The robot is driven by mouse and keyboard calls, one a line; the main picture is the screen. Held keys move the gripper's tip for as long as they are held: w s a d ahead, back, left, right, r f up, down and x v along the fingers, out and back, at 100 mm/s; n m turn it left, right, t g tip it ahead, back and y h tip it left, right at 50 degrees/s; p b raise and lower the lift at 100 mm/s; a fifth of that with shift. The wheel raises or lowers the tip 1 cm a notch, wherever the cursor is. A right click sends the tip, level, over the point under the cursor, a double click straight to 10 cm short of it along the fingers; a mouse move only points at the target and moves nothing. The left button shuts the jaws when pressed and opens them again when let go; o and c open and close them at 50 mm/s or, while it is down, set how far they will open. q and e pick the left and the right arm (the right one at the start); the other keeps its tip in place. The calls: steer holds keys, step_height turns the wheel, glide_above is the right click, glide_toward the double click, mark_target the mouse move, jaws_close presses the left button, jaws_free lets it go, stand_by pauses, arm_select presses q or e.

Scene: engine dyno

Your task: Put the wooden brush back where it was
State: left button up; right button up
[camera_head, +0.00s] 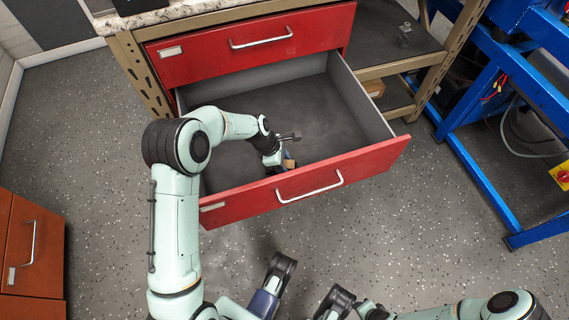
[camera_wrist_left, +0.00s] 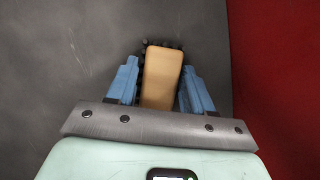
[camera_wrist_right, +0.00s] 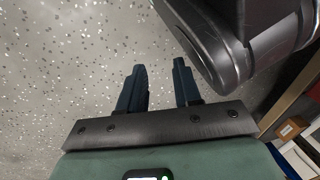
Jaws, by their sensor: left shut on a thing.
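The wooden brush (camera_wrist_left: 162,75), with a tan wooden back and dark bristles along its edges, is between the blue fingers of my left gripper (camera_wrist_left: 160,68) in the left wrist view. The gripper is shut on it. In the head view my left gripper (camera_head: 277,158) is inside the open red drawer (camera_head: 345,172), near its front panel, and the brush (camera_head: 289,163) shows only as a small tan patch. I cannot tell whether the brush touches the drawer's grey floor. My right gripper (camera_wrist_right: 159,88) is open and empty above the speckled floor.
The drawer's grey floor is otherwise bare. A shut red drawer (camera_head: 205,57) is above it, under a stone worktop. A shelf (camera_head: 385,45) and blue steel frame (camera_head: 480,170) stand at the right. An orange-brown cabinet (camera_head: 32,245) stands at the left.

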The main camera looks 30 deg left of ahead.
arm_select(q)
steer(key=o, duration=1)
arm_select(e)
steer(key=shift+s, duration=0.1)
arm_select(q)
steer(key=p+v, duration=0.2)
steer(key=v, duration=0.4)
steer(key=shift+r, duration=0.35)
steer(key=p+v, duration=0.1)
steer(key=v, duration=0.3)
steer(key=shift+s+a+r, duration=0.1)
steer(key=shift+r, duration=0.05)
steer(key=shift+s+a+r, duration=0.15)
steer(key=shift+a+r, duration=0.1)
steer(key=shift+r, duration=0.35)
arm_select(e)
steer(key=w+a+r+t, duration=0.1)
steer(key=w+r, duration=0.2)
steer(key=r, duration=0.2)
steer(key=shift+a+r, duration=0.2)
steer(key=shift+a, duration=0.1)
steer(key=shift+w, duration=0.1)
